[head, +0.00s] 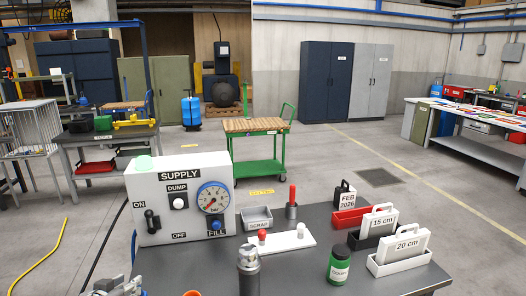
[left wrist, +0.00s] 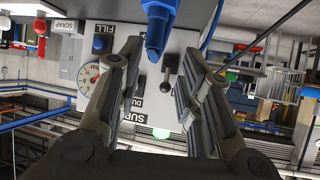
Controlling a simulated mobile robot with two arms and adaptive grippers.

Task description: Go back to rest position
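My left gripper (head: 118,286) shows only partly at the bottom left edge of the head view, in front of the white supply panel (head: 180,218). In the left wrist view my left gripper (left wrist: 162,54) has its two fingers spread apart with nothing held between them. Behind the fingers the supply panel (left wrist: 185,45) appears upside down, with its gauge (left wrist: 88,78) and black lever (left wrist: 170,68). A blue part (left wrist: 156,25) shows at the top, in front of the panel. My right gripper is in neither view.
The dark table (head: 400,280) holds a green bottle (head: 339,264), white holders marked 20 cm (head: 405,245) and 15 cm (head: 378,222), a red tray (head: 350,218), a grey scrap bin (head: 256,220) and a metal cylinder (head: 248,270). A green cart (head: 258,168) stands behind on open floor.

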